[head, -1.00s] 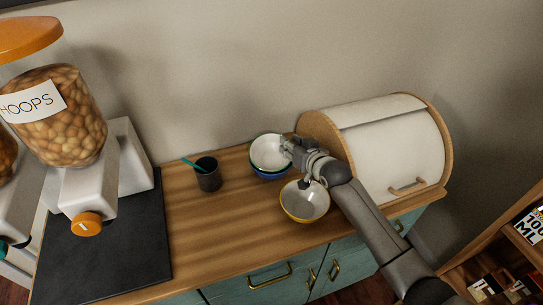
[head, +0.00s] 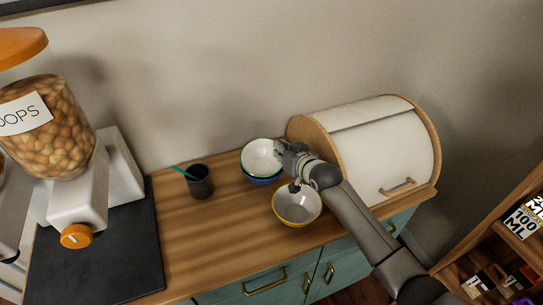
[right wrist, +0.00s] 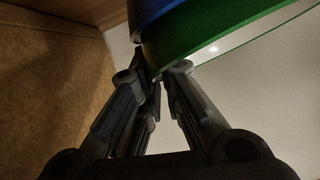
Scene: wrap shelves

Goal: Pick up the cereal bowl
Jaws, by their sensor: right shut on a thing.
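Bowls stand on the wooden counter. A white bowl with a green rim (head: 261,156) sits in a blue bowl (head: 262,181) at the back. A grey bowl with a yellow rim (head: 297,207) stands in front, below my right gripper. My right gripper (head: 281,151) is at the right edge of the stack, shut on the rim of the green-rimmed bowl. In the right wrist view, my right gripper's fingertips (right wrist: 158,78) meet at the green-rimmed bowl (right wrist: 215,40), with the blue bowl (right wrist: 152,10) beside it. My left gripper is not in view.
A wooden bread bin (head: 380,150) with a white lid stands close right of the stack. A dark cup (head: 200,183) with a teal stick stands left. A cereal dispenser (head: 75,190) is on a black mat (head: 95,255). The counter's middle (head: 215,235) is clear.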

